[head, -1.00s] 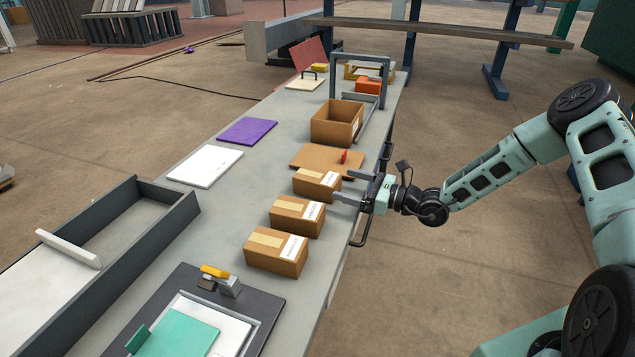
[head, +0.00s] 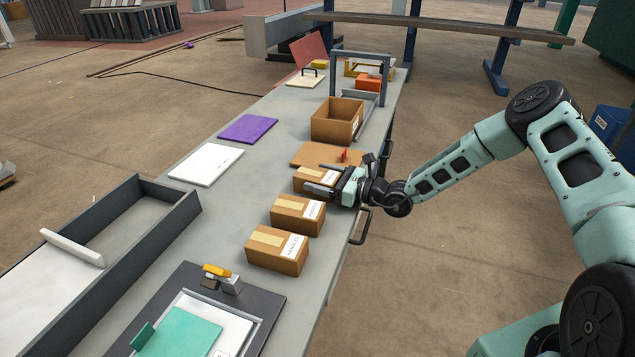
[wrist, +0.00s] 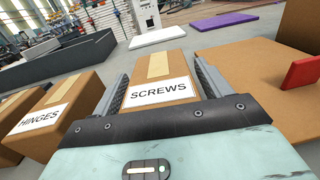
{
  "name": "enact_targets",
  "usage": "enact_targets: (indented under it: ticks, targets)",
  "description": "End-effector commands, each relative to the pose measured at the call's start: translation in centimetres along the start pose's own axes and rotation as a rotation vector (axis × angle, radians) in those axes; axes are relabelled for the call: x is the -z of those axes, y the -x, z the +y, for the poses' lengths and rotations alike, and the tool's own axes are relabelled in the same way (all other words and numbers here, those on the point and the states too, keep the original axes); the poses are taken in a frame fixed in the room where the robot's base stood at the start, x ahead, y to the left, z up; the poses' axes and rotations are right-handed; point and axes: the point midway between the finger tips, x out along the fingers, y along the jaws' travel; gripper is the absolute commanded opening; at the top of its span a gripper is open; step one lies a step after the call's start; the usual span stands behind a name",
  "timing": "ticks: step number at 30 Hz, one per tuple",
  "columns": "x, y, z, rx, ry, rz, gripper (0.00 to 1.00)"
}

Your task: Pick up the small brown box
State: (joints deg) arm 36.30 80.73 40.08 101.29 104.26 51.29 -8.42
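Three small closed brown boxes stand in a row on the workbench. The farthest one, the screws box (head: 302,179), has tan tape and a white label reading SCREWS in the wrist view (wrist: 158,68). My gripper (head: 315,181) is at this box, and its two fingers lie one along each side of it in the wrist view (wrist: 162,66). The fingers look open, with no clear grip on the box. The middle box (head: 290,217) is labelled HINGES in the wrist view (wrist: 50,98). The nearest box (head: 270,255) has an unreadable label in the head view.
An open brown carton (head: 330,120) and a flat brown board (head: 310,153) with a red piece lie beyond the boxes. A white panel (head: 206,164) and a purple panel (head: 248,129) lie to the left. A dark-walled tray (head: 150,250) is at near left.

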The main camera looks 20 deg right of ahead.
Motion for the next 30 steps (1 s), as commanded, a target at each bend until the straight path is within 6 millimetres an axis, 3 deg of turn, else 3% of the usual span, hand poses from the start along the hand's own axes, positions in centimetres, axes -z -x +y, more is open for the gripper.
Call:
enact_targets:
  ticks: [1,4,5,14,30]
  targets:
    - [0.0,0.0,0.0,0.0,0.0,0.0,0.62]
    - [0.0,0.0,0.0,0.0,0.0,0.0,0.34]
    - [0.0,0.0,0.0,0.0,0.0,0.0,0.33]
    - [-0.5,0.0,0.0,0.0,0.002,-0.002,0.33]
    - [-9.3,0.0,-0.1,0.001,0.003,-0.002,0.33]
